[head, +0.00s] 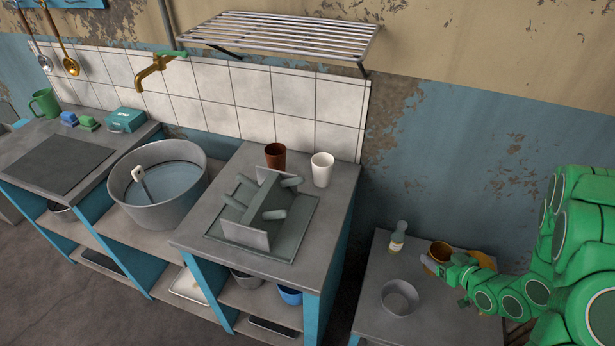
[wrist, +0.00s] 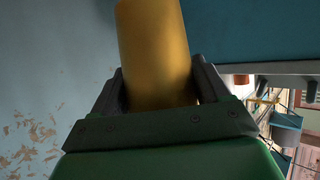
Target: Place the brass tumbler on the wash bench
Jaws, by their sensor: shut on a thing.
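The brass tumbler (head: 440,250) is at the right of the head view, over the back of a low grey side table. My gripper (head: 434,264) is shut on it. In the wrist view the tumbler (wrist: 154,55) stands between both fingers of my gripper (wrist: 158,88). I cannot tell whether its base touches the table. The wash bench (head: 335,215) is the grey-topped, blue-sided unit left of the side table. Its right top carries a grey rack on a drain board (head: 290,247), a brown cup (head: 275,156) and a white cup (head: 322,169).
The side table (head: 365,318) holds a grey bowl (head: 399,297), a small bottle (head: 398,236) and an orange-brown item (head: 482,259) partly behind my arm. A water-filled basin (head: 160,210) sits in the bench. A slatted shelf (head: 280,35) hangs above. The bench's right strip is bare.

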